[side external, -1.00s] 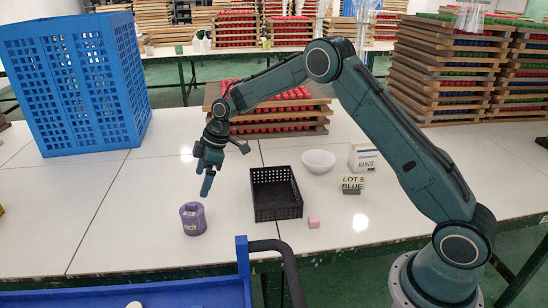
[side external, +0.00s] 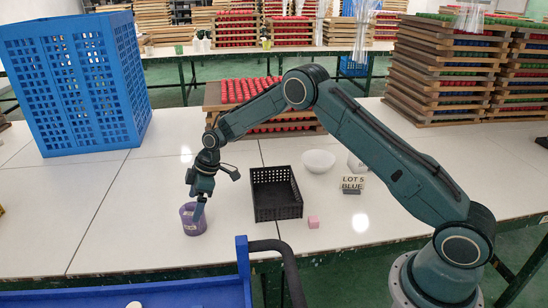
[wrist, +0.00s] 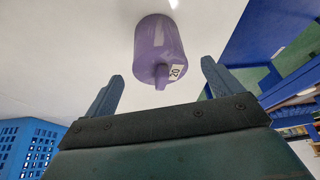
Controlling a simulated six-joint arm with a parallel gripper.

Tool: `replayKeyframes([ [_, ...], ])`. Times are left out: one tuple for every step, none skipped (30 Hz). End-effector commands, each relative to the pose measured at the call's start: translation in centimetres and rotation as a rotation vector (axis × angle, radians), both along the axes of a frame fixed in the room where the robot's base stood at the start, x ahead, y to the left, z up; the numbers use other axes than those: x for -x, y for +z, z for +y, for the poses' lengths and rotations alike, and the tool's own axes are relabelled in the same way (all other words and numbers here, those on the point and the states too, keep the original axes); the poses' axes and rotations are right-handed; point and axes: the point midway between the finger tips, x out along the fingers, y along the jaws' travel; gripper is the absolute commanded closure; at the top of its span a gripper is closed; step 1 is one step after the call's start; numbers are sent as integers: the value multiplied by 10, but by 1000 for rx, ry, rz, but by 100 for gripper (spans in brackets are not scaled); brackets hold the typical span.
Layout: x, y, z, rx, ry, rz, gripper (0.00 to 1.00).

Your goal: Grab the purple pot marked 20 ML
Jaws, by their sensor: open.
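The purple pot (side external: 187,225) stands on the white table at the left in the side view. It also shows in the wrist view (wrist: 152,38), where its pale label reads 20. My gripper (side external: 198,209) points down at the pot, and a finger overlaps the pot's upper right in the side view. In the wrist view my gripper (wrist: 161,76) is open, with its fingers spread wide and the pot beyond the tips, lined up with the gap. Nothing is between the fingers. I cannot tell whether a finger touches the pot.
A black crate (side external: 277,213) stands right of the pot, with a pink cube (side external: 313,222) beside it. A large blue crate (side external: 75,85) stands at the left. A blue cart (side external: 190,293) is in front.

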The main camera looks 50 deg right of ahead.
Motion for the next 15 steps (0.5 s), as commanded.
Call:
replayKeyframes([
  [0,-1,0,0,0,0,9],
  [0,-2,1,-1,0,1,9],
  [0,-4,1,0,0,1,9],
  [-1,-5,1,0,1,2,9],
  [-1,-8,2,0,1,2,9],
  [-1,-11,3,1,1,3,9],
  [-2,-14,3,1,1,3,9],
  [-2,-17,4,0,1,3,9],
  [-3,-22,5,0,1,3,9],
  [-4,-25,6,0,1,3,9],
  [-4,-28,7,0,2,2,9],
  [-5,-32,8,0,2,2,9],
  [-6,-36,10,-1,2,3,9],
  [-7,-38,11,-1,2,3,9],
  [-7,-41,12,0,2,2,9],
])
